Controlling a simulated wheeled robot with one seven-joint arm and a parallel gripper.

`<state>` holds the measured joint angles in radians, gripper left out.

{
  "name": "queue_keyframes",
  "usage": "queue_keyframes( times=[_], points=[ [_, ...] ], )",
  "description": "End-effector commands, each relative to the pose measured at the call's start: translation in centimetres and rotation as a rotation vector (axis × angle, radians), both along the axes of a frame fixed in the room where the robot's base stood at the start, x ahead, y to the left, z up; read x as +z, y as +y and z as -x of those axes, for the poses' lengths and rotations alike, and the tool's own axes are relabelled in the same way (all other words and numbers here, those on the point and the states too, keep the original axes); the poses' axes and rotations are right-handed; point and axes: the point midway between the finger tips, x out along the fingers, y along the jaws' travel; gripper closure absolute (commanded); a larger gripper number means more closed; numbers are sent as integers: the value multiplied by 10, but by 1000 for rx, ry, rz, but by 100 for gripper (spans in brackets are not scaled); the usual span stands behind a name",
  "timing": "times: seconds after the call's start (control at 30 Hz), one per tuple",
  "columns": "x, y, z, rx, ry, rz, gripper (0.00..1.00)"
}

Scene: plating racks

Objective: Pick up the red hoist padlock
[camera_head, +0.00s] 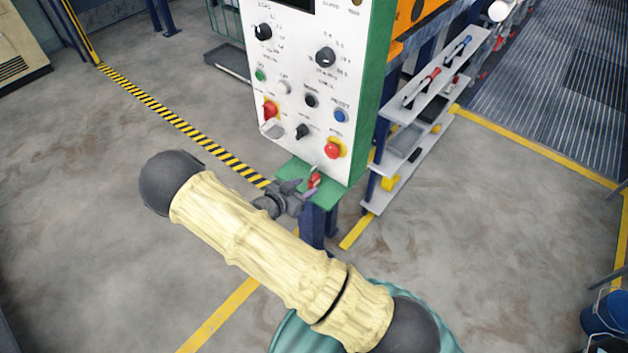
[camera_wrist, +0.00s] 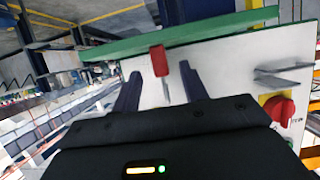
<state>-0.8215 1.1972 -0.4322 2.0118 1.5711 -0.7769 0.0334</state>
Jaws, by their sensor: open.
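The red padlock (camera_head: 314,180) is small and sits at the green lower edge of the control panel (camera_head: 290,110), below the red emergency button. In the wrist view the red padlock (camera_wrist: 158,60) shows against the white panel face, ahead of and between my fingers. My gripper (camera_head: 300,187) is at the panel's lower edge, close to the padlock. In the wrist view my gripper (camera_wrist: 158,85) has its two dark fingers apart, one on each side of the padlock's line. Whether a finger touches it cannot be told.
A red emergency button (camera_head: 333,150) and a red switch (camera_head: 270,109) stick out of the panel. A grey shelf rack (camera_head: 415,150) with tools stands right of the panel. A blue bucket (camera_head: 604,313) is at the lower right. The floor on the left is open.

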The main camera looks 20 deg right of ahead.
Motion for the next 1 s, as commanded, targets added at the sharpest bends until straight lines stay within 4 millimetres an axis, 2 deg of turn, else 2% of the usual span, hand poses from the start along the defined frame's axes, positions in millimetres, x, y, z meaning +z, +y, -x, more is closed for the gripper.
queue_keyframes(
  times=[0.27, 0.63, 1.0],
  points=[
    [-1, -3, -2, -1, 0, 1, 56],
    [-16, -37, -28, -1, 0, 2, 56],
    [-18, -40, -29, -3, 0, 0, 56]
  ],
)
